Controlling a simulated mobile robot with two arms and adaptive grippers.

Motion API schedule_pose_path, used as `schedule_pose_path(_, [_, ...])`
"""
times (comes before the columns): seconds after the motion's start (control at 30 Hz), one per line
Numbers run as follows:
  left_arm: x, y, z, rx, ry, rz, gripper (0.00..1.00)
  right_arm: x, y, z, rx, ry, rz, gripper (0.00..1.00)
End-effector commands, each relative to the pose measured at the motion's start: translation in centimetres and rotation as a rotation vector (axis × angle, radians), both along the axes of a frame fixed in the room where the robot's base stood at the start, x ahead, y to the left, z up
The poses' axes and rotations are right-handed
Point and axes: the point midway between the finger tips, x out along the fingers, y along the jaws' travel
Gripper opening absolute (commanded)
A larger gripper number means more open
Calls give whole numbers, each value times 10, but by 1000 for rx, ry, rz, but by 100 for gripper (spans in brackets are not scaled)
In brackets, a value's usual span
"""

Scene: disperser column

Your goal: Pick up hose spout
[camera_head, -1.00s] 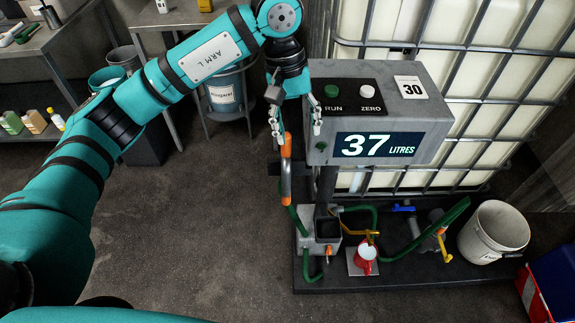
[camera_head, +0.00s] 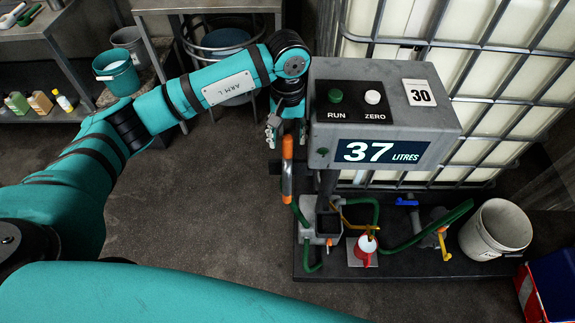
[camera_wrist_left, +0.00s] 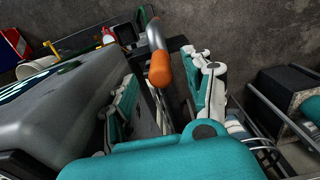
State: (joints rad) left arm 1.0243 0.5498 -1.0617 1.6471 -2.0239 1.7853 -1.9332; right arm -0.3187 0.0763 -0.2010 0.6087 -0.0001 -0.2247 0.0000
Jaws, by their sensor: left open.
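The hose spout is a grey curved tube with an orange grip (camera_head: 287,148), standing upright at the left of the dispenser column, with a green hose at its lower end. In the left wrist view its orange end (camera_wrist_left: 159,69) points toward the camera. My left gripper (camera_head: 286,131) is open above the spout's top end, close to the grey display box. In the left wrist view my left gripper's two fingers (camera_wrist_left: 168,88) lie on either side of the orange end, with gaps visible. The wrist housing hides part of the space between the fingers. My right gripper is not in view.
The grey display box (camera_head: 384,105) reads 37 litres and stands just right of my left gripper. A caged tank (camera_head: 490,70) stands behind. The floor at left is clear.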

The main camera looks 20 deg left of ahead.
Motion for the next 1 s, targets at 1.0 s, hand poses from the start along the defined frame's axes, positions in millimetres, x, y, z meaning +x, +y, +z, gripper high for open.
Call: schedule_pose_path(1.0, [-2,0,-64,0,-1,-1,28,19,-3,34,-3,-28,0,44])
